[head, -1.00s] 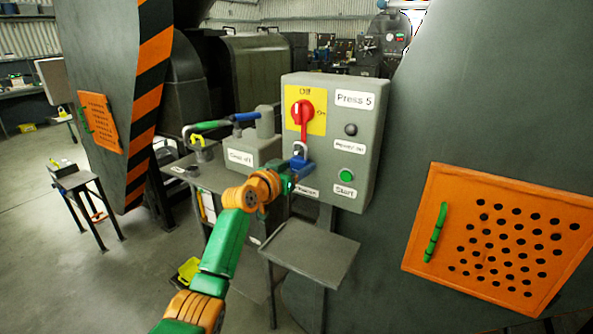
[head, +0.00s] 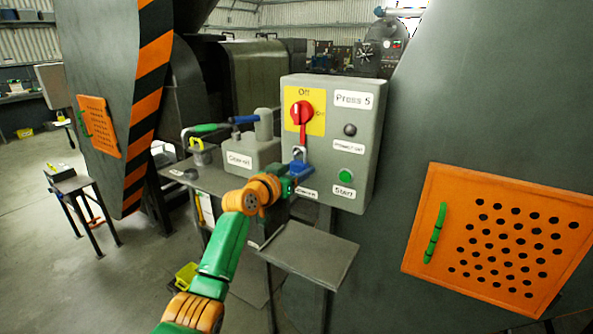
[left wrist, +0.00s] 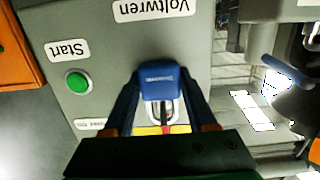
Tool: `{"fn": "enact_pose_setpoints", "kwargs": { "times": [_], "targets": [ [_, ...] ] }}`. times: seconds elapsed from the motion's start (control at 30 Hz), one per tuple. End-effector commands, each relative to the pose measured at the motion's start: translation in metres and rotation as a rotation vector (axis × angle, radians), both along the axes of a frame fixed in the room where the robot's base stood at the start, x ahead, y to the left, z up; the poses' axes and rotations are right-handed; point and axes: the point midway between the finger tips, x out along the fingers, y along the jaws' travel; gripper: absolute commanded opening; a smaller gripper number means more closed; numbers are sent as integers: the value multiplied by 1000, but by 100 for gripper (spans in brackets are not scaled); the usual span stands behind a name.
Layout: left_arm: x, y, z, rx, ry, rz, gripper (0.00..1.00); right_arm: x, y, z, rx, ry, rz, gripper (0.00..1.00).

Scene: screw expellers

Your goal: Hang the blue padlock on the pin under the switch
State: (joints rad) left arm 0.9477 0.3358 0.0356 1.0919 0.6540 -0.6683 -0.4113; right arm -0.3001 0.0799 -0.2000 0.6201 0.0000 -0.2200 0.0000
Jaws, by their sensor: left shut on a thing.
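The switch box (head: 361,115) is grey and carries a red rotary switch (head: 302,114) on a yellow plate, its handle pointing down. My left gripper (head: 292,178) is at the box's lower left, shut on the blue padlock (head: 300,169). The padlock's metal shackle (head: 298,153) points up, just below the red handle. In the left wrist view the padlock (left wrist: 159,83) sits between the two fingers in front of the box face, shackle (left wrist: 166,112) toward the switch. I cannot make out the pin or whether the shackle is around it. My right gripper is not in view.
A small grey shelf (head: 309,254) stands below the box. A grey bench (head: 185,172) with a smaller box (head: 252,155) is to its left. An orange perforated panel (head: 500,235) with a green handle is on the right. The box front has a green start button (head: 345,175).

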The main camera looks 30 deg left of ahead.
Motion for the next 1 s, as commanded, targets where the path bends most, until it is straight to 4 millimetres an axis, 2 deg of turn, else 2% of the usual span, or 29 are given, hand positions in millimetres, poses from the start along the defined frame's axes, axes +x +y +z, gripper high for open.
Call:
{"fn": "enact_pose_setpoints", "kwargs": {
  "times": [0.33,0.37,0.47,0.5,1.0],
  "targets": [
    [0,0,-4,0,5,-1,8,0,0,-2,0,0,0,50],
    [0,0,-4,0,5,-1,62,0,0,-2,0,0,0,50],
    [0,-1,-4,0,6,-1,90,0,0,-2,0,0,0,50],
    [0,-1,-4,0,6,-2,92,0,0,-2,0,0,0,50],
    [1,-2,-4,0,6,-4,92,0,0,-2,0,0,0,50]
  ]
}}
